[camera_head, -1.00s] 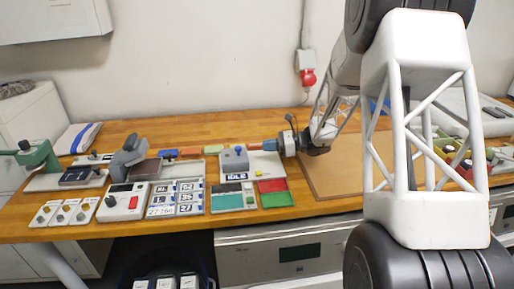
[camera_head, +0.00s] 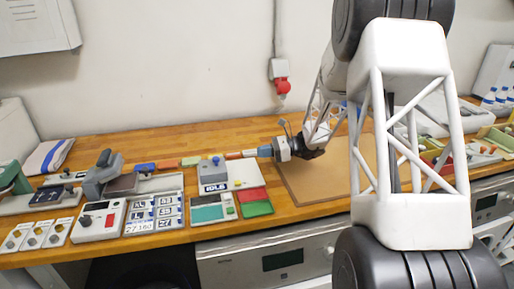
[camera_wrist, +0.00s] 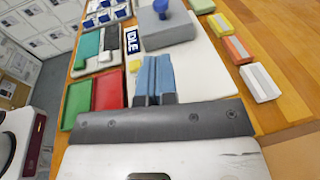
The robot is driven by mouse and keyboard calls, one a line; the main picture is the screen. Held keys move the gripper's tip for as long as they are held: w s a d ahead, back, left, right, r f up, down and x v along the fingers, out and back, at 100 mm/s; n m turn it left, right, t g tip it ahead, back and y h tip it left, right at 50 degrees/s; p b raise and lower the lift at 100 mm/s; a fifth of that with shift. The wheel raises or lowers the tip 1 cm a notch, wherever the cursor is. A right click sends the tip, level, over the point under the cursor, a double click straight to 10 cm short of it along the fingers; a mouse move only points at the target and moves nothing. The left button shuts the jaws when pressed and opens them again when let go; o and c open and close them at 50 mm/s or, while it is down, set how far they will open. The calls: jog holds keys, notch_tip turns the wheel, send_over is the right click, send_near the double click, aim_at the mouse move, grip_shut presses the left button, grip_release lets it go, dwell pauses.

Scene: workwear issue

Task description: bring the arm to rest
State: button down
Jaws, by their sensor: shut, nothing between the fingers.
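My arm reaches from the right of the head view over the wooden bench (camera_head: 105,148). My gripper (camera_head: 262,151) is at its end, just right of the grey block device labelled IDLE (camera_head: 212,172). In the wrist view, the gripper's two blue fingers (camera_wrist: 155,75) lie side by side, shut and empty, above a white board (camera_wrist: 195,75). The IDLE device (camera_wrist: 165,28) is just beyond the fingertips there. Whether the fingers touch the board I cannot tell.
Green (camera_head: 256,209) and red (camera_head: 251,195) trays lie left of the brown board (camera_head: 320,180). Several coloured blocks (camera_wrist: 237,48) stand in a row near the fingers. A white control box (camera_head: 98,221) and label panels are at left. Bins (camera_head: 432,155) stand at right.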

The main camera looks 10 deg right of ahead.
jog(key=s+a+r+n+g+h, duration=0.1)
jog(key=s+a+r+n+h, duration=0.15)
jog(key=s, duration=0.45)
jog(key=s+a+r+n+g+h, duration=0.2)
jog(key=s+a+r+n, duration=0.15)
jog(key=s, duration=0.35)
jog(key=s+a+r+n+g+h, duration=0.1)
jog(key=s+a+r+n+h, duration=0.2)
jog(key=s, duration=0.4)
jog(key=s+d+r+n+t+h, duration=0.2)
jog(key=s+n+h, duration=0.2)
jog(key=s, duration=0.8)
jog(key=s+d+r+n+t+h, duration=0.2)
jog(key=s+n+h, duration=0.3)
jog(key=s, duration=0.8)
jog(key=shift+d+n, duration=0.15)
jog(key=shift+n, duration=0.65)
jog(key=shift+s+r, duration=0.1)
jog(key=c, duration=1.8)
grip_release()
jog(key=shift+c, duration=0.2)
